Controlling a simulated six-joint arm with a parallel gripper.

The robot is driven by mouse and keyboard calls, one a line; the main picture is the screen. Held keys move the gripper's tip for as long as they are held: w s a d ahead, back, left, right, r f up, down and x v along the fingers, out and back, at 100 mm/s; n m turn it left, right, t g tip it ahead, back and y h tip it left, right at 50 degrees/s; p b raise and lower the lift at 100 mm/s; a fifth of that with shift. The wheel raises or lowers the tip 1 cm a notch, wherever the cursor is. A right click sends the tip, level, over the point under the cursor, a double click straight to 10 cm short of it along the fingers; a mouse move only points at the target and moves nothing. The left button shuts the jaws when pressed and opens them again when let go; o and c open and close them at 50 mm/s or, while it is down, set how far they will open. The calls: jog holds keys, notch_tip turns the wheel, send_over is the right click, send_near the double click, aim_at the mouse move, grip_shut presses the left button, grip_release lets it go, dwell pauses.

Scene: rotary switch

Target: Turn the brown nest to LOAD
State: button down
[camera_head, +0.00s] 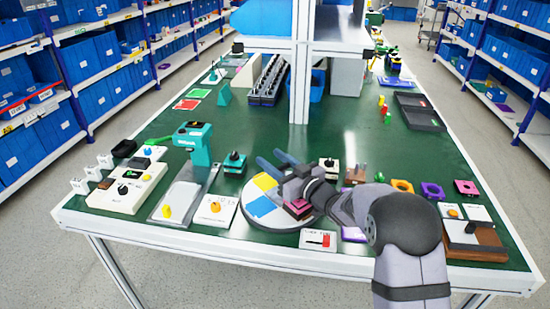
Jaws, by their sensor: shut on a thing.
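A round turntable (268,222) with yellow, blue and white sectors lies at the table's front middle. A small dark, pinkish-brown block (297,209) sits on its right part and looks like the brown nest. My gripper (297,190) is at the turntable's right side, reaching in from the right, right at this block. It looks shut on the block, but the wrist hides much of the contact. Two blue-grey bars (272,163) stick out beyond the gripper toward the back left; what they belong to is unclear. No LOAD lettering can be read.
A teal-armed press (196,150) and a white panel with a yellow knob (215,211) stand left. A white plate with a red slider (318,240) lies in front. A cream box with a dark knob (329,169) is behind right. Coloured blocks and a wooden box (475,240) are right.

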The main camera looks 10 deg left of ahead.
jog(key=shift+s+a+n+g+y+p, duration=0.1)
jog(key=shift+s+n+g+y+p, duration=0.1)
jog(key=shift+n+g+y+p, duration=0.5)
jog(key=shift+s+a+n+g+y+p, duration=0.2)
jog(key=shift+n+g+y, duration=0.25)
jog(key=shift+n+g, duration=0.5)
jog(key=shift+s+a+n+g+y+p, duration=0.15)
jog(key=shift+n+g+y+p, duration=0.3)
jog(key=shift+g, duration=0.7)
jog(key=shift+s+n+g+y+b, duration=0.1)
jog(key=shift+s+n+g+y, duration=0.1)
jog(key=shift+n+g, duration=0.5)
jog(key=shift+s+n+g+y+b, duration=0.1)
jog(key=shift+s+n+g+y, duration=0.2)
jog(key=shift+g, duration=0.65)
jog(key=shift+s+n+g+y+b, duration=0.1)
jog(key=shift+n+g, duration=0.5)
jog(key=shift+g, duration=0.25)
jog(key=shift+s+n+g, duration=0.15)
jog(key=shift+n+g, duration=0.35)
jog(key=shift+g, duration=0.1)
jog(key=c, duration=1)
grip_release()
jog(key=shift+c, duration=0.2)
